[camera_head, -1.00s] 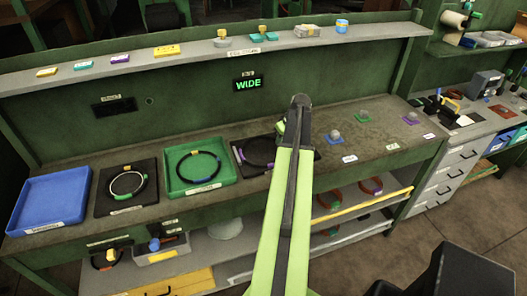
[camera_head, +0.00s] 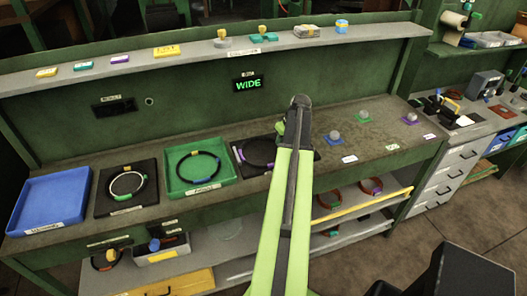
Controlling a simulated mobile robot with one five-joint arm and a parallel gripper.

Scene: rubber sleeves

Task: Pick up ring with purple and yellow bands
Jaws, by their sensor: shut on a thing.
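The ring with purple and yellow bands (camera_head: 246,164) is a dark loop on a black mat (camera_head: 238,172) near the middle of the bench. Its purple band shows at its left side, and my arm covers its right part. My gripper (camera_head: 281,129) is at the far edge of this ring, mostly hidden behind my green and black arm. It is shut on the ring there, though the fingertips and the yellow band are not clear. I cannot tell whether the ring is lifted off the mat.
Left of the mat are a green tray (camera_head: 172,190) with a ring, a black mat with a ring (camera_head: 143,187), and an empty blue tray (camera_head: 52,203). Small knobs on coloured bases (camera_head: 334,138) stand to the right. A lit WIDE sign (camera_head: 248,85) is on the back wall.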

